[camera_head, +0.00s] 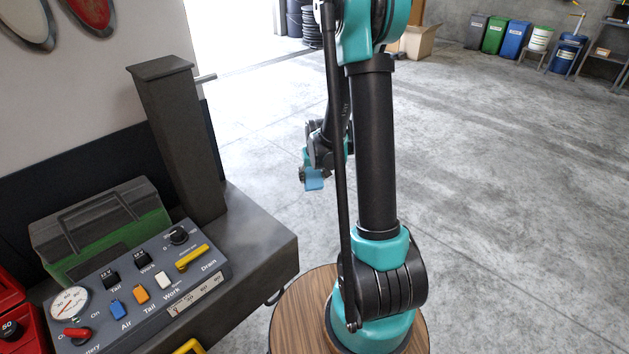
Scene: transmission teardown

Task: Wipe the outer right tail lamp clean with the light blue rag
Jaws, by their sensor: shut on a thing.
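My gripper (307,171) hangs in the middle of the view, partly behind my own arm. It is shut on the light blue rag (314,183), which shows as a small blue patch below it. The gripper and rag are well apart from both lamps.
A dark post (178,130) stands on the bench-like ledge (258,238) at the left. A control panel (140,285) with switches and a green toolbox (100,235) are there too. Bins (495,37) stand along the back wall. The concrete floor (510,200) at right is clear.

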